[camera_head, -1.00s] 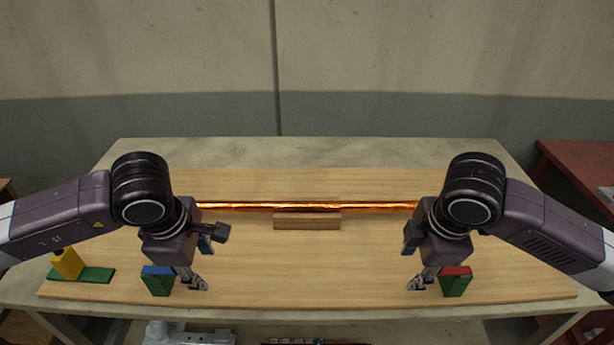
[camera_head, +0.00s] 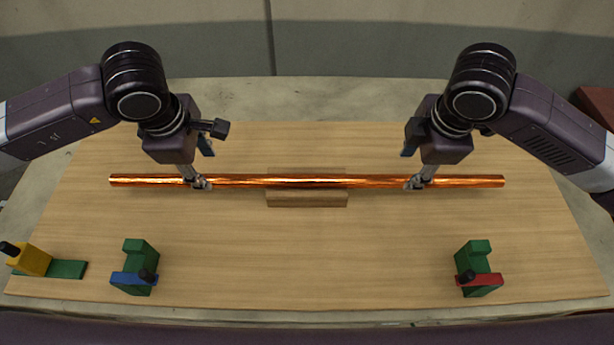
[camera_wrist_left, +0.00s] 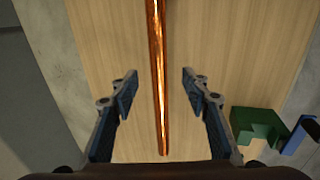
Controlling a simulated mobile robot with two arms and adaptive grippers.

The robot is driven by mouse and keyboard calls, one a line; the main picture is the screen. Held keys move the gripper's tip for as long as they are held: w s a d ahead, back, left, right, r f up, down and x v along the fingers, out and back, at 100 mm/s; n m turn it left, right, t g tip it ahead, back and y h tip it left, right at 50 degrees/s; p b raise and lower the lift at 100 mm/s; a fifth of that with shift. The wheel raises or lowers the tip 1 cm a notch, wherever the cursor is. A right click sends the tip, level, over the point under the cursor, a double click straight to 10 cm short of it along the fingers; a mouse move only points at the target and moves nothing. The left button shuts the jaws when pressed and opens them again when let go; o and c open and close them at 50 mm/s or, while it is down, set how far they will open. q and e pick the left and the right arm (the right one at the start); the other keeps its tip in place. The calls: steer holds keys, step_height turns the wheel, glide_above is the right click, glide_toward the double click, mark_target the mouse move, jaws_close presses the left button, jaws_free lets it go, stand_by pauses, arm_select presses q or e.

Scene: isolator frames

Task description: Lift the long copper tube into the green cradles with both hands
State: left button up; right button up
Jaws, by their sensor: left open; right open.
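The long copper tube (camera_head: 310,181) lies left to right across the board, behind a wooden block. My left gripper (camera_head: 200,183) is at the tube's left part; in the left wrist view my open fingers (camera_wrist_left: 157,85) stand on either side of the tube (camera_wrist_left: 158,60) with a gap on each side. My right gripper (camera_head: 416,183) is open at the tube's right part; its exact finger placement is hard to see. A green cradle with a blue bar (camera_head: 136,262) stands front left, and a green cradle with a red bar (camera_head: 477,266) front right. Both cradles hold no tube.
The wooden block (camera_head: 307,199) sits at the tube's middle. A yellow block with a black knob (camera_head: 30,260) stands on a green base at the far left. The wooden board (camera_head: 310,250) is clear between the cradles.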

mark_target(216, 177)
arm_select(q)
steer(key=x, duration=0.8)
steer(key=shift+w, duration=0.2)
arm_select(e)
steer(key=x, duration=0.8)
steer(key=shift+w, duration=0.2)
arm_select(q)
jaws_close()
arm_select(e)
jaws_close()
arm_select(q)
steer(key=shift+w+r, duration=0.15)
steer(key=shift+r, duration=0.05)
arm_select(e)
steer(key=shift+w+r, duration=0.15)
